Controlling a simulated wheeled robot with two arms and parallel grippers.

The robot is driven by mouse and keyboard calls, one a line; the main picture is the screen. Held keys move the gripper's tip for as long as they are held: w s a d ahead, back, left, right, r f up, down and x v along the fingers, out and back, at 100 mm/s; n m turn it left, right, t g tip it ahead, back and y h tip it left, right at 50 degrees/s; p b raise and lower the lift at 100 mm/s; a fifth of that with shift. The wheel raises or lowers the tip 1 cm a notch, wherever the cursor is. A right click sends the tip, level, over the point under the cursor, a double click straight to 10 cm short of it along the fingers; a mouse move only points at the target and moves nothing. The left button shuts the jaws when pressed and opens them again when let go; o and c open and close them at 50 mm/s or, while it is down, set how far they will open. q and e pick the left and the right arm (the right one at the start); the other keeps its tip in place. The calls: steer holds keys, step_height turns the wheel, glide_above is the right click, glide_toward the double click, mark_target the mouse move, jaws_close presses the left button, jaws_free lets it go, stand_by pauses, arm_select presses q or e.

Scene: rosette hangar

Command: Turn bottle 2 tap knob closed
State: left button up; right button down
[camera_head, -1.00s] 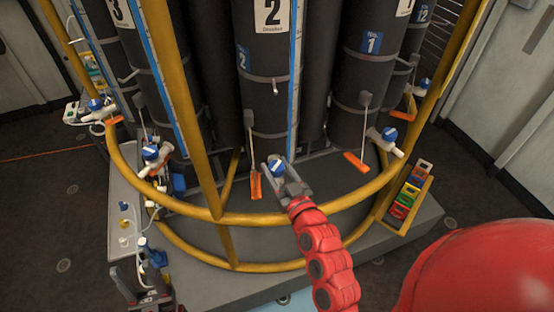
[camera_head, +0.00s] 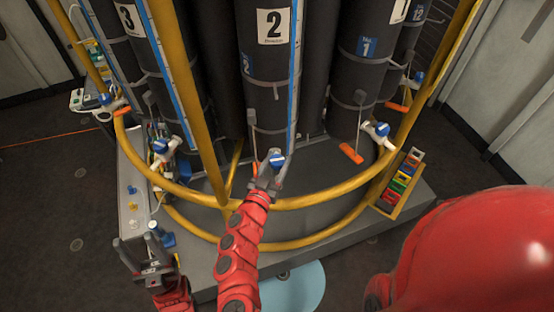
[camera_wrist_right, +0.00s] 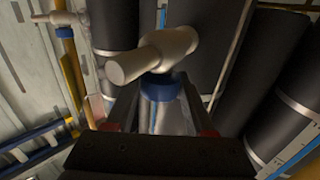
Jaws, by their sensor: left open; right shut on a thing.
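Bottle 2 (camera_head: 270,95) is a tall dark cylinder with a white "2" label, in the middle of the head view. The blue tap knob (camera_head: 276,159) sits low in front of it. My right gripper (camera_head: 268,174) is at this knob and shut on it. In the right wrist view the blue knob (camera_wrist_right: 160,86) is between the fingers, under the pale tap body (camera_wrist_right: 150,58). The fingers hide part of the knob in the head view. My left gripper (camera_head: 146,250) is open and empty at the lower left, away from the bottle.
A yellow rail (camera_head: 320,199) curves around the bottles and passes close to my right gripper. Bottle 1 (camera_head: 362,90) and bottle 3 (camera_head: 130,55) have their own blue-knobbed taps.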

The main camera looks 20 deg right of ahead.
steer(key=shift+m+g+h, duration=0.6)
steer(key=shift+h, duration=0.1)
steer(key=shift+f+g, duration=0.15)
steer(key=shift+g, duration=0.15)
steer(key=c, duration=0.6)
jaws_free()
steer(key=o, duration=0.3)
steer(key=shift+o, duration=0.2)
steer(key=shift+s+a, duration=0.1)
